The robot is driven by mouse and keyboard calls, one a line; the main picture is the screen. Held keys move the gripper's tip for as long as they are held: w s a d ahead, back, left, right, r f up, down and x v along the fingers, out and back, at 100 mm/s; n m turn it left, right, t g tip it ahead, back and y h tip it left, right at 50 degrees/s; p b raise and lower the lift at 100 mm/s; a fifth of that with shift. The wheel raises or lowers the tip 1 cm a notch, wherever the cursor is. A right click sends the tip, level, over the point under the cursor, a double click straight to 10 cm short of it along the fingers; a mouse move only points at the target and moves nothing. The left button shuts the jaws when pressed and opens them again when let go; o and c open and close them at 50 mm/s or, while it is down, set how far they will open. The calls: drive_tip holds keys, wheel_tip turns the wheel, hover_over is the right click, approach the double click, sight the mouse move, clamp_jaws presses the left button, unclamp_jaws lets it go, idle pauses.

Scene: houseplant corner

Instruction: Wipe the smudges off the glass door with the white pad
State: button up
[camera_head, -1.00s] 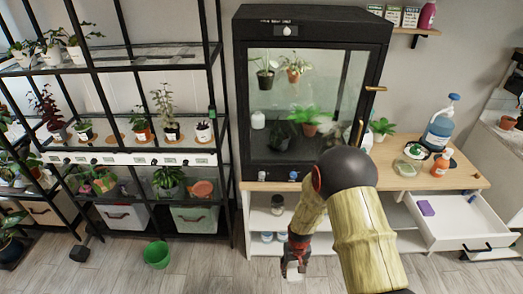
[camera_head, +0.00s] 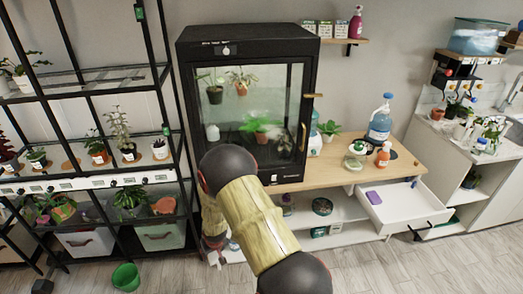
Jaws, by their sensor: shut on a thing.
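The glass door (camera_head: 250,78) is the front of a black cabinet on the wooden counter. It is shut, with plants behind it. A pale haze shows on its middle and right part; I cannot tell smudges from reflections there. My gripper (camera_head: 215,253) is low in front of the cabinet, below the counter top and well away from the glass. It is partly hidden behind my arm. It is shut on the white pad (camera_head: 213,259), of which only a small pale piece shows. My arm also covers the door's lower left corner.
A black plant rack (camera_head: 85,82) stands close on the left, with a green bucket (camera_head: 126,276) on the floor.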

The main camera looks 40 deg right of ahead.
drive_tip(key=w+d+r+m+t+h+p, duration=0.1)
drive_tip(key=w+d+r+t+h+p, duration=0.2)
drive_tip(key=d+r, duration=0.45)
drive_tip(key=w+d+r+m+t+p, duration=0.1)
drive_tip(key=w+d+r+t+p, duration=0.3)
drive_tip(key=d+r, duration=0.35)
drive_tip(key=s+d+r+m+t+h+p, duration=0.1)
drive_tip(key=d+r+m+t+h+p, duration=0.4)
drive_tip(key=d+r, duration=1.3)
drive_tip(key=shift+w+d+r+n+g+h+b, duration=0.2)
drive_tip(key=shift+w+d+n, duration=0.15)
drive_tip(key=shift+w, duration=0.4)
drive_tip(key=shift+w+d+r+n+g+h+b, duration=0.15)
drive_tip(key=shift+w+d+n+b, duration=0.25)
drive_tip(key=shift+w, duration=0.4)
drive_tip(key=shift+w+d+r+n+g+h+b, duration=0.1)
drive_tip(key=shift+w+d+r+n+h, duration=0.1)
drive_tip(key=shift+w+n, duration=0.4)
drive_tip(key=shift+b+x, duration=0.7)
drive_tip(key=shift+x, duration=0.35)
